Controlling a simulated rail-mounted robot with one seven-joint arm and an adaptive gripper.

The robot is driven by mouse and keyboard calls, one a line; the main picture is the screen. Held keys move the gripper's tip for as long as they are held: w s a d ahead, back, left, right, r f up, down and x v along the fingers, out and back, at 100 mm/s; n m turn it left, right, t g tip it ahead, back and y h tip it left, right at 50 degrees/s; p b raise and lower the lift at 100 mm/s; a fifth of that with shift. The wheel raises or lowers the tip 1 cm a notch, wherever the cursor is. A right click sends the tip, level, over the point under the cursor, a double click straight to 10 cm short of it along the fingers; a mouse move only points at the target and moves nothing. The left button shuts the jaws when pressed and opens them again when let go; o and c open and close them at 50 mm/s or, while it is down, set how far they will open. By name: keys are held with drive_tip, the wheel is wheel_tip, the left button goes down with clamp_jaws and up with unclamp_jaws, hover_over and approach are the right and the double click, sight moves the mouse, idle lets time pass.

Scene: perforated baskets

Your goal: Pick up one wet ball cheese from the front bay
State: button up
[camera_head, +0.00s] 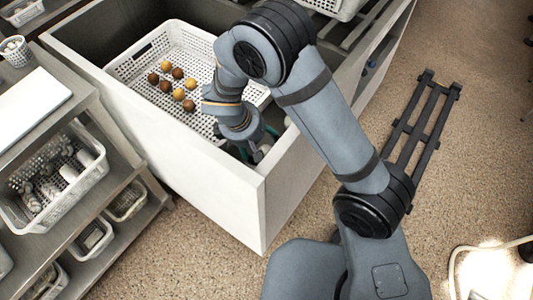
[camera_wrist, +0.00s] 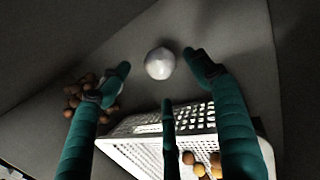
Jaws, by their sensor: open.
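A single shiny whitish ball, which looks like the wet ball cheese (camera_wrist: 160,63), lies on the grey floor of the bin in the wrist view. My gripper (camera_wrist: 158,78) has three teal fingers spread apart around this ball, with one tip to its left, one to its right and one below it in the picture. The fingers appear not to touch it. In the head view my gripper (camera_head: 256,146) reaches down into the near corner of the bin, beside the basket; its fingertips are mostly hidden by the bin wall.
A white perforated basket (camera_head: 135,64) in the bin (camera_head: 200,185) holds several brown and yellow balls. The wrist view shows this basket (camera_wrist: 135,128) close below the fingers, and several brown balls (camera_wrist: 75,90) by the left finger. Shelves with baskets (camera_head: 45,225) stand at left.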

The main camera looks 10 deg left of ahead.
sight(265, 150)
drive_tip(key=b+x, duration=0.1)
drive_tip(key=x, duration=0.4)
drive_tip(key=shift+f, duration=0.2)
drive_tip(key=c, duration=0.3)
drive_tip(key=c, duration=1)
drive_tip(key=shift+r, duration=0.1)
